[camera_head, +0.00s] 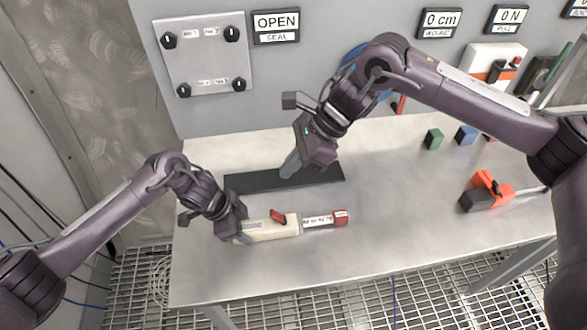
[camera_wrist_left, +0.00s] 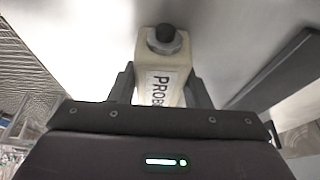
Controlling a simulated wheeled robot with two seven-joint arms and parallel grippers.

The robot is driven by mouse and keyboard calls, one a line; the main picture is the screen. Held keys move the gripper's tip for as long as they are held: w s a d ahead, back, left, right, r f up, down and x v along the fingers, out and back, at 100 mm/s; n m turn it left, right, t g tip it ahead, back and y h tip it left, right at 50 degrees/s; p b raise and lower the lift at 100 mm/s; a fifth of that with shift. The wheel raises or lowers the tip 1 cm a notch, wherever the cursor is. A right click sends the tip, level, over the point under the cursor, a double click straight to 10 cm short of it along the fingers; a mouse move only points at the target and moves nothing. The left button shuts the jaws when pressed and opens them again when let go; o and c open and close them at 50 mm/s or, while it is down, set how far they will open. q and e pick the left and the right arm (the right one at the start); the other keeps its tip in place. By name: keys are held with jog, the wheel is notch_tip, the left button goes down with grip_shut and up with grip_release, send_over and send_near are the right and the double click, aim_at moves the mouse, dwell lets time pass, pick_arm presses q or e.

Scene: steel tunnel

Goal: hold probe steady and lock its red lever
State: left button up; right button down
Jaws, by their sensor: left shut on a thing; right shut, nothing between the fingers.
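The probe (camera_head: 270,228) is a cream-coloured body lying along the steel table, with a labelled shaft and a red tip (camera_head: 341,217) toward the right. Its red lever (camera_head: 278,215) sits on top of the body and looks tilted up at an angle. My left gripper (camera_head: 241,229) is shut on the probe's left end. My right gripper (camera_head: 290,167) is shut and empty above the black strip, behind the probe and apart from the lever.
A black strip (camera_head: 240,184) lies on the table (camera_head: 400,240). Green (camera_head: 433,139) and blue (camera_head: 467,134) blocks stand at the back right. An orange and black tool (camera_head: 486,192) lies at the right. A panel with knobs (camera_head: 203,60) and an OPEN SEAL sign (camera_head: 276,25) are on the wall.

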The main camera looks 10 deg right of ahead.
pick_arm(q)
jog(key=shift+f, duration=0.1)
jog(key=o, duration=1.2)
jog(key=shift+c, duration=0.2)
jog(key=shift+w, duration=0.1)
